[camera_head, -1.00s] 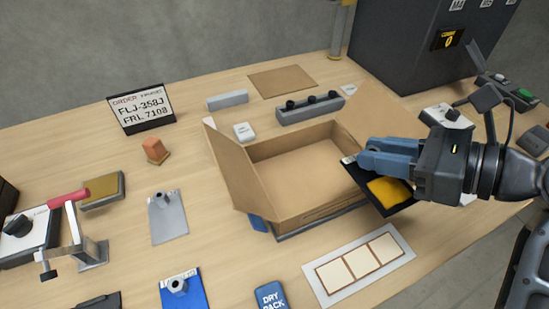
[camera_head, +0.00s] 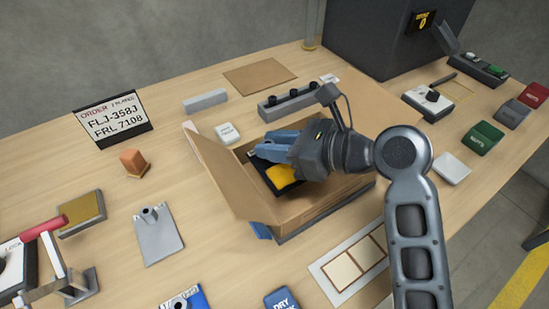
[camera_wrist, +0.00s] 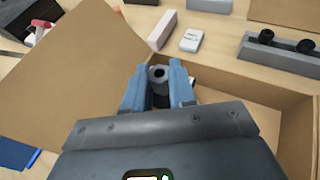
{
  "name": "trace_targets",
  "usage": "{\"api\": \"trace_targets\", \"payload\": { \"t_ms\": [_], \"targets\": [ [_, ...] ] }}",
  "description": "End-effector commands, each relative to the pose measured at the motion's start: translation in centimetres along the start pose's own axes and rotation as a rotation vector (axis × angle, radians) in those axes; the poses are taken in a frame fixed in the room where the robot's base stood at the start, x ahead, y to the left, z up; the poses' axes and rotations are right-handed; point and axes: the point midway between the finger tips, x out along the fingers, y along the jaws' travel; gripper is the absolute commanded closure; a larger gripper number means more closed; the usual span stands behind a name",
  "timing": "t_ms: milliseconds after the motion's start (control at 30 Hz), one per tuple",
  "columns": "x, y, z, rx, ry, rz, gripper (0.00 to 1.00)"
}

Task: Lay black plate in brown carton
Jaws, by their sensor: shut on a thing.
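The brown carton (camera_head: 305,210) stands open on the table, one flap raised at its left; it also shows in the wrist view (camera_wrist: 262,82). My gripper (camera_head: 262,150) is over the carton's opening. It is shut on the black plate (camera_head: 262,183), which carries a yellow patch (camera_head: 281,176). The plate appears within the carton's outline, tilted, but I cannot tell whether it touches the floor. In the wrist view my gripper (camera_wrist: 159,80) closes around a dark round post, and my gripper body hides most of the plate.
An order sign (camera_head: 113,119) stands at the back left. A grey block with black knobs (camera_head: 300,102) is behind the carton. A grey plate with a post (camera_head: 158,237) lies left of it, and a white tray with tan squares (camera_head: 345,272) lies in front. A dark machine (camera_head: 385,40) stands behind.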

Motion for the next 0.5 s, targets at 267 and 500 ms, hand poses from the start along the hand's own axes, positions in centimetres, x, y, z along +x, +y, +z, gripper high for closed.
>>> {"api": "trace_targets", "payload": {
  "t_ms": [267,500],
  "targets": [
    [1.2,0.0,-2.7,0.003,0.0,0.001,1.0],
    [1.6,0.0,-3.7,0.0,-0.001,0.0,1.0]
  ]
}}
